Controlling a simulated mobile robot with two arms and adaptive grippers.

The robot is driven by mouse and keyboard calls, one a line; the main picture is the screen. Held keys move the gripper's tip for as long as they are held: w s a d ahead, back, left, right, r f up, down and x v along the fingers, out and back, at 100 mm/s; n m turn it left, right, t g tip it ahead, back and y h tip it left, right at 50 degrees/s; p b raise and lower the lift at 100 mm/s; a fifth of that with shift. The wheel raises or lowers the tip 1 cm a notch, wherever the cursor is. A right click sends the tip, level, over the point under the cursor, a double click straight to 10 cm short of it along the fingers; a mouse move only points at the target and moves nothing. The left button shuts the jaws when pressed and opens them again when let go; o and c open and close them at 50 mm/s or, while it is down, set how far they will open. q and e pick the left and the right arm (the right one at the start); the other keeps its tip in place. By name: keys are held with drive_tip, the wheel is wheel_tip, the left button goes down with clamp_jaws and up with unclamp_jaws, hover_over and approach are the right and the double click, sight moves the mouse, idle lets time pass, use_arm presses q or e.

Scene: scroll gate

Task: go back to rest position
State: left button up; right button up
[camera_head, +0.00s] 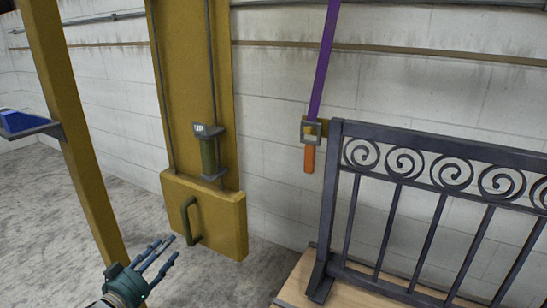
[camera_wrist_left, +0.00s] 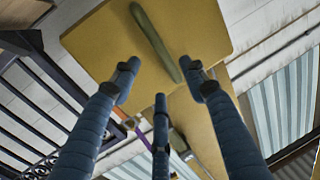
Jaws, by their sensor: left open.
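My left gripper (camera_head: 160,258) shows at the bottom left of the head view, its three blue fingers spread apart and empty. It is in front of and below a yellow box (camera_head: 228,222) with a green upright handle (camera_head: 190,221), and apart from both. In the left wrist view the open fingers (camera_wrist_left: 160,85) point toward the yellow box (camera_wrist_left: 90,45) and its handle (camera_wrist_left: 155,40), with nothing between them. My right gripper is in neither view.
A yellow post (camera_head: 75,130) with a shelf bearing a blue bin (camera_head: 18,121) stands at left. A dark scroll gate (camera_head: 430,165) stands on a wooden base (camera_head: 300,278) at right. A purple strap (camera_head: 322,70) with an orange end (camera_head: 309,159) hangs beside it. The concrete floor is clear at left.

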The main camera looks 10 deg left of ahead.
use_arm(q)
drive_tip(key=s+d+f+g, duration=0.7)
drive_tip(key=s+d+f, duration=0.7)
drive_tip(key=d, duration=0.2)
drive_tip(key=s+d+g+y+p, duration=0.15)
drive_tip(key=s+g, duration=0.25)
drive_tip(key=s, duration=0.7)
drive_tip(key=s+d+g+y, duration=0.1)
drive_tip(key=s+d+g, duration=0.2)
drive_tip(key=s, duration=0.8)
drive_tip(key=s+f+g+p, duration=0.2)
drive_tip(key=s+f+p, duration=0.35)
drive_tip(key=p, duration=1.85)
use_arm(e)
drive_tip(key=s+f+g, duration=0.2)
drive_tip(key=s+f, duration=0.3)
use_arm(q)
drive_tip(key=s+a+r+p, duration=0.1)
drive_tip(key=s+a+p, duration=0.2)
drive_tip(key=s+p, duration=1)
drive_tip(key=shift+s+r+m+g, duration=0.3)
drive_tip(key=shift+s+r, duration=0.1)
drive_tip(key=shift+s, duration=0.05)
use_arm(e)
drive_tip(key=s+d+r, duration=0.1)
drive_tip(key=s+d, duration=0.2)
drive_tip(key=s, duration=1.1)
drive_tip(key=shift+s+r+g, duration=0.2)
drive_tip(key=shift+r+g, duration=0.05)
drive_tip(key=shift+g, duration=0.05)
